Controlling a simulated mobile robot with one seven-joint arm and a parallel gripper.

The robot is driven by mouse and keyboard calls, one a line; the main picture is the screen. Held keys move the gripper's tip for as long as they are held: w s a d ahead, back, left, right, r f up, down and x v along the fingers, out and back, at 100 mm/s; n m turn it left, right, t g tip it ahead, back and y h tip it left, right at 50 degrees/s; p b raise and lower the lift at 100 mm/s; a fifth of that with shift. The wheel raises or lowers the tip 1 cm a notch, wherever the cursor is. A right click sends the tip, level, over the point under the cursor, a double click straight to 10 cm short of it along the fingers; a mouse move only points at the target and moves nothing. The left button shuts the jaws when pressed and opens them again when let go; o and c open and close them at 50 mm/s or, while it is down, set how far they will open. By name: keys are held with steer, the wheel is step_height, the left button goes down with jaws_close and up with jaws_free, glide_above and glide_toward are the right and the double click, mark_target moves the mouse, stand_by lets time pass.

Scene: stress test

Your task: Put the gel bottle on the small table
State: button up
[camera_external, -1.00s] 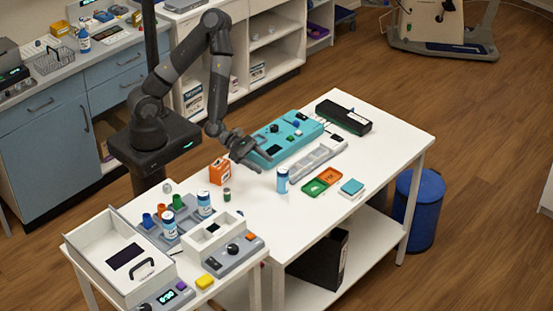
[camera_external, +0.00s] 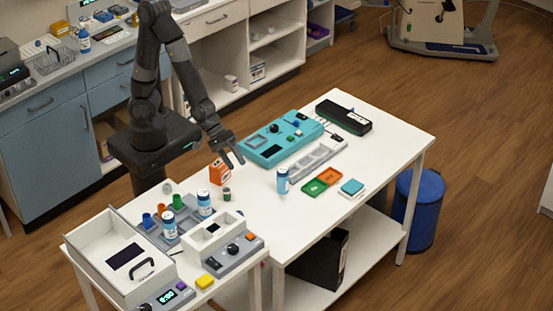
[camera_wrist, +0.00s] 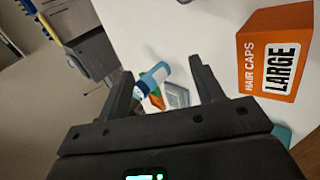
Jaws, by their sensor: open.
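The small table (camera_external: 262,262) at front left holds two similar bottles (camera_external: 204,203) (camera_external: 169,225).
An orange hair caps box (camera_external: 217,172) stands close to my gripper, large in the wrist view (camera_wrist: 275,50). A small green-topped vial (camera_external: 227,195) is nearby. A teal device (camera_external: 270,152), grey tray (camera_external: 318,158) and green-and-orange tray (camera_external: 315,188) lie beyond. The small table is crowded with trays and devices.

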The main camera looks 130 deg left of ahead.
steer(key=s+d+r+m+g, duration=0.1)
steer(key=s+d+r+m, duration=0.3)
steer(key=s+r+m, duration=0.5)
step_height(320, 180, up, 4)
steer(key=shift+s+d+f+m+g+y, duration=0.15)
steer(key=shift+s+f+m+g+y, duration=0.2)
steer(key=shift+m, duration=0.85)
steer(key=shift+o, duration=0.5)
steer(key=s+d+r+m+g+h, duration=0.1)
steer(key=s+r+m, duration=0.5)
steer(key=s, duration=0.5)
steer(key=shift+d+r+m, duration=0.15)
steer(key=shift+r+m, duration=0.1)
steer(key=shift+m, duration=0.35)
